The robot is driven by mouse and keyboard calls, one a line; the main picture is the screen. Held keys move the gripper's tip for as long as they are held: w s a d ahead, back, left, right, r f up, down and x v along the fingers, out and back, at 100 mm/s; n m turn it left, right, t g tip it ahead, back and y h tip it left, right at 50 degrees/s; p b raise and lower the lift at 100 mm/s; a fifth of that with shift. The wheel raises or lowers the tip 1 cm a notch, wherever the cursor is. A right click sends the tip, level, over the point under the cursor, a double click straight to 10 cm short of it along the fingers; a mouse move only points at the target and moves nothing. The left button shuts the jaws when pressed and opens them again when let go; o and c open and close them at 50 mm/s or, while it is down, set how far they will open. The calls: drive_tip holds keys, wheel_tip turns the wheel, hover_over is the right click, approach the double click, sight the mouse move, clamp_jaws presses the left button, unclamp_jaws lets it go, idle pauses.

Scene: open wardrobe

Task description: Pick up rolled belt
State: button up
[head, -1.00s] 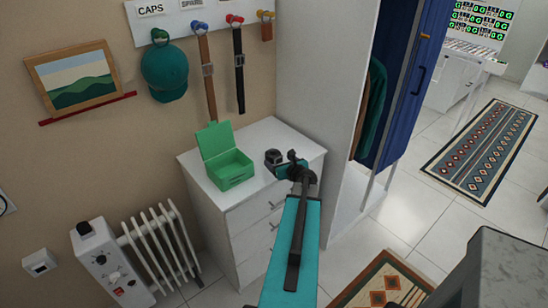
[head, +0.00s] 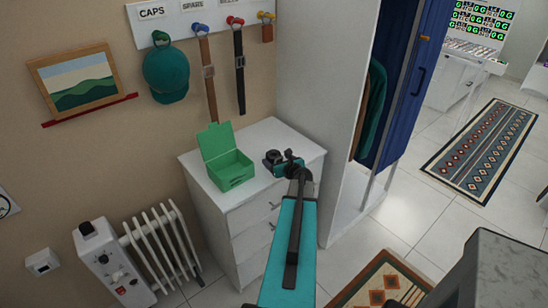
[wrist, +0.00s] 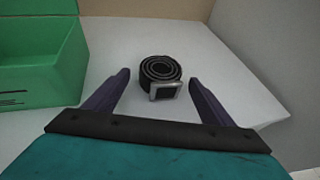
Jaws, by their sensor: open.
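The rolled belt (wrist: 160,70) is a dark coil with a silver-edged buckle facing me. It lies on the white top of the drawer unit and also shows small in the head view (head: 271,156). My gripper (wrist: 158,79) is open and empty, its dark fingers pointing at the belt. In the wrist view the belt appears between the two fingertips, with a gap on each side. I cannot tell how far the fingertips are above the top. In the head view my gripper and wrist partly hide the belt's right side.
An open green box (head: 229,168) stands on the unit's top (head: 258,134), left of the belt. A tall white wardrobe side (head: 320,100) rises behind and to the right. A cap (head: 166,75) and hanging belts (head: 239,80) are on the wall above. A white radiator (head: 162,248) stands lower left.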

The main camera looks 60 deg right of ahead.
sight(275, 157)
drive_tip(key=shift+p+x, duration=0.3)
drive_tip(key=shift+x, duration=0.85)
drive_tip(key=c, duration=1.2)
drive_tip(key=shift+r, duration=0.15)
drive_tip(key=shift+r+b, duration=0.3)
drive_tip(key=shift+r, duration=1.3)
drive_tip(key=s+a+p, duration=0.2)
drive_tip(key=s+a, duration=0.1)
drive_tip(key=s+a+r+p, duration=0.1)
drive_tip(key=s+a+p, duration=0.1)
drive_tip(key=s+a, duration=0.2)
drive_tip(key=s+a+p, duration=0.2)
drive_tip(key=s+a, duration=0.2)
drive_tip(key=shift+s+r, duration=0.2)
drive_tip(key=shift+r, duration=0.15)
